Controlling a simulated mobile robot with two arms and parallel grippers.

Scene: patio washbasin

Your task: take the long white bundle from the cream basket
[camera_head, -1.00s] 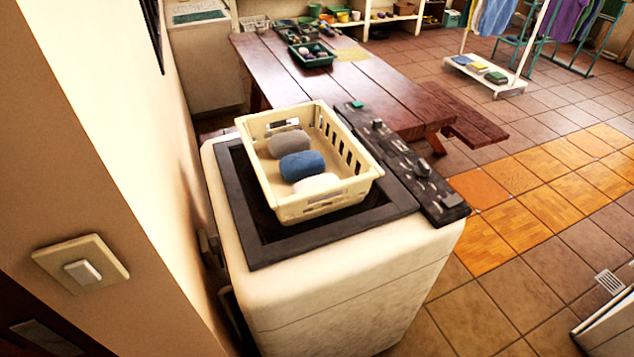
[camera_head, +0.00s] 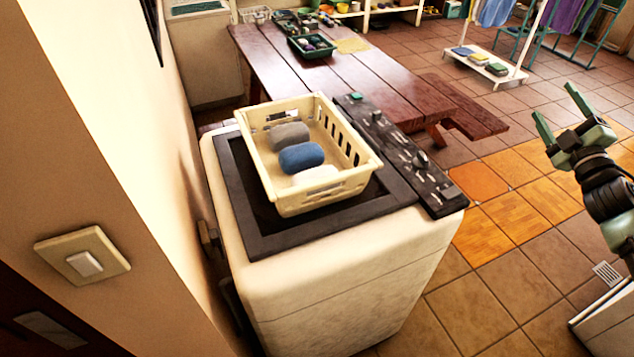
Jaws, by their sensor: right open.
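The cream basket (camera_head: 352,184) stands on the dark top of a white washing machine. Inside it lie three bundles in a row: a grey one (camera_head: 289,135) at the far end, a blue one (camera_head: 301,157) in the middle and the white bundle (camera_head: 316,175) at the near end. The near wall of the basket hides the lower part of the white bundle. My right gripper (camera_head: 557,103) is at the right of the view, open and empty, its fingers pointing up and left, well apart from the basket. My left gripper is not in view.
The washing machine (camera_head: 330,285) has a dark control panel (camera_head: 400,155) right of the basket. A wall with a light switch (camera_head: 83,256) is close on the left. A wooden table (camera_head: 345,75) with a green tray (camera_head: 311,47) and a bench stand behind. Tiled floor lies open to the right.

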